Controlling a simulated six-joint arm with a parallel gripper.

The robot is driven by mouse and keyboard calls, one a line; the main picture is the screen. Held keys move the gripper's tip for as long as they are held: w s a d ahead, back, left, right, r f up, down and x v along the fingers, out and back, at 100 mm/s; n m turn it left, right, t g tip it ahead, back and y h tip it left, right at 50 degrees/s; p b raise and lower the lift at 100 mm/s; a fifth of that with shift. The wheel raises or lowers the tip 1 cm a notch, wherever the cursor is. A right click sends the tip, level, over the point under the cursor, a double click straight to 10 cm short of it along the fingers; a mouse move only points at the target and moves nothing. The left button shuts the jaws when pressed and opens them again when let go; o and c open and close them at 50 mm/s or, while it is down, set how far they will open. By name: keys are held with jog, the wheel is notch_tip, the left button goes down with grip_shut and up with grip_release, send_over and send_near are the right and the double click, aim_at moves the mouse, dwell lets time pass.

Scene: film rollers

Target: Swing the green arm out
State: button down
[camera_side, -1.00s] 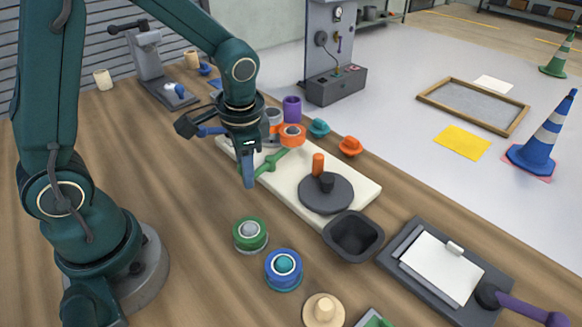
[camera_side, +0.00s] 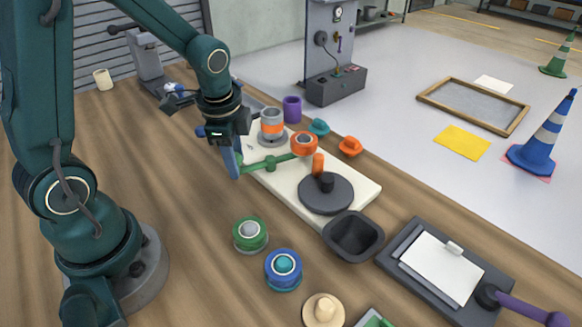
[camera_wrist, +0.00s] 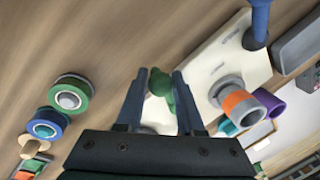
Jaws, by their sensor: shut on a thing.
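The green arm (camera_side: 272,163) lies across the cream base plate (camera_side: 365,187) in the side view. An orange ring-shaped roller (camera_side: 304,143) is at its right end, apart from the grey and orange cylinder (camera_side: 271,127). My gripper (camera_side: 233,168) is shut on the arm's left end, at the left edge of the plate. In the wrist view, green parts of the arm (camera_wrist: 160,83) show at and between my fingers. The fingers hide part of the grip, and the orange roller is not clear there.
A dark disc (camera_side: 325,200) with an orange peg and a black knob sits on the plate. A dark bin (camera_side: 353,237) stands at its near end. Green (camera_side: 249,234) and blue (camera_side: 283,269) rolls stand on the table.

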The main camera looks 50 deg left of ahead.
jog(key=shift+w+a+m, duration=0.2)
jog(key=shift+a+m, duration=0.3)
jog(key=shift+m, duration=0.2)
jog(key=shift+w+a, duration=0.1)
jog(key=c, duration=0.5)
grip_release()
jog(key=shift+c, duration=0.2)
jog(key=shift+r, duration=0.1)
jog(key=shift+s+d+r, duration=0.1)
jog(key=shift+s+r, duration=0.05)
jog(key=shift+r, duration=0.7)
jog(key=shift+s+d+r, duration=0.1)
jog(key=shift+s+r, duration=0.1)
jog(key=shift+r, duration=0.6)
jog(key=shift+s+d+r, duration=0.1)
jog(key=shift+s+r, duration=0.05)
jog(key=shift+r, duration=0.7)
